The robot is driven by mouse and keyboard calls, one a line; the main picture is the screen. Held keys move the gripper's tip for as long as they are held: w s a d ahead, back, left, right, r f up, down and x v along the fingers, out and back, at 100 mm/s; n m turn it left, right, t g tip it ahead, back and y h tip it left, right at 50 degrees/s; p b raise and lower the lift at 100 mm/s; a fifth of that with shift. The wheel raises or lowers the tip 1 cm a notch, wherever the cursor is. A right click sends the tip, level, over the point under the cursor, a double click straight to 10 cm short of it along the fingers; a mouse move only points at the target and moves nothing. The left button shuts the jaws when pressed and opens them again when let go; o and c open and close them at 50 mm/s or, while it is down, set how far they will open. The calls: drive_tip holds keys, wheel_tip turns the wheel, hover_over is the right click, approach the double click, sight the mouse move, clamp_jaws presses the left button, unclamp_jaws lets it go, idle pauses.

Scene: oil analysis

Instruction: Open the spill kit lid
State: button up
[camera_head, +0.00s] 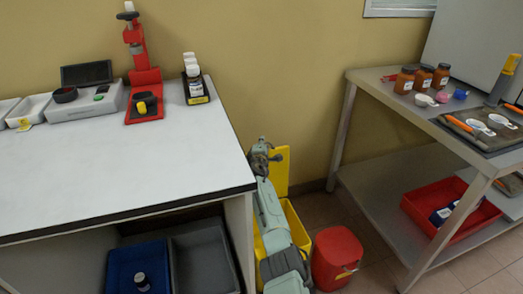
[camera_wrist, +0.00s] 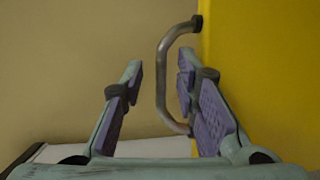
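The yellow spill kit (camera_head: 299,228) stands on the floor between the two tables, partly hidden behind my arm. Its yellow lid (camera_head: 281,172) stands raised, roughly upright, at the back of the box. In the wrist view the lid (camera_wrist: 262,70) fills the right side. A curved metal handle (camera_wrist: 161,80) is fixed to it. My gripper (camera_head: 263,155) is beside the lid's upper left part. In the wrist view my gripper (camera_wrist: 160,95) is open, with the handle between its fingers, closer to the right finger. I cannot tell whether that finger touches it.
A red bin (camera_head: 337,255) stands close to the right of the spill kit. The left white-topped table (camera_head: 100,160) and the right metal table (camera_head: 370,85) flank the gap. A wall is close behind.

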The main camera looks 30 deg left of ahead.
drive_tip(key=v, duration=0.6)
drive_tip(key=shift+s, duration=0.25)
drive_tip(key=shift+d, duration=0.1)
